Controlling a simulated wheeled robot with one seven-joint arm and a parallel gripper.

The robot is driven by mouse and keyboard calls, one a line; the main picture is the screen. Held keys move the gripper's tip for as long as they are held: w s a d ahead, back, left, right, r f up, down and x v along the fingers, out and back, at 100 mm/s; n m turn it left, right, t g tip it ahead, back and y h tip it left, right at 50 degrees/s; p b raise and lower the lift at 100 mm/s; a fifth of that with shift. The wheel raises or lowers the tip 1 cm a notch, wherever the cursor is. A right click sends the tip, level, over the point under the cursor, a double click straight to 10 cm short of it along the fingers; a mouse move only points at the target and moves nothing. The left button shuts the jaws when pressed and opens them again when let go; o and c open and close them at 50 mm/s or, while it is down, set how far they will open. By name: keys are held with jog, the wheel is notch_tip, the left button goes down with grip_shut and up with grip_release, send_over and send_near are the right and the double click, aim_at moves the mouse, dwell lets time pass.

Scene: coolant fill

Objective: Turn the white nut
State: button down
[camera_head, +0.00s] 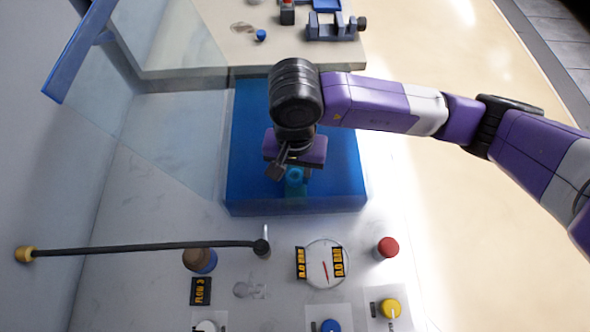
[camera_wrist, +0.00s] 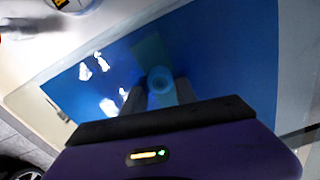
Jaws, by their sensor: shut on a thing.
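A blue see-through tank (camera_head: 345,185) stands in the middle of the head view. My gripper (camera_head: 295,186) points down into it. Its fingers sit on both sides of a round, pale teal piece (camera_head: 294,173), which I take to be the white nut tinted by the blue. In the wrist view the same round piece (camera_wrist: 160,79) shows between the two fingertips of my gripper (camera_wrist: 160,92). The fingers are shut on it. Its lower part and whatever it sits on are hidden or too dim to tell.
A white panel in front carries a dial (camera_head: 324,263), a red button (camera_head: 388,247), a yellow knob (camera_head: 390,308) and a blue knob (camera_head: 331,326). A dark rod (camera_head: 150,247) crosses at left. A bench with a vise (camera_head: 331,27) stands behind.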

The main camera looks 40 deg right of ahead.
jog(key=b, duration=0.3)
jog(key=shift+f, duration=0.3)
jog(key=b, duration=0.3)
jog(key=shift+f+m+b, duration=0.1)
jog(key=shift+m+b, duration=0.2)
jog(key=shift+m, duration=0.1)
jog(key=m+b, duration=0.1)
jog(key=b, duration=0.6)
jog(key=shift+m, duration=0.4)
jog(key=m+b, duration=0.1)
jog(key=b, duration=0.2)
jog(key=shift+r, duration=0.2)
jog(key=m+b, duration=0.3)
jog(key=b, duration=0.1)
jog(key=shift+f, duration=0.1)
jog(key=m+b, duration=0.1)
jog(key=b, duration=0.1)
jog(key=m+b, duration=0.2)
jog(key=shift+r, duration=0.25)
jog(key=shift+m, duration=0.3)
jog(key=shift+r, duration=0.1)
jog(key=c, duration=1)
grip_release()
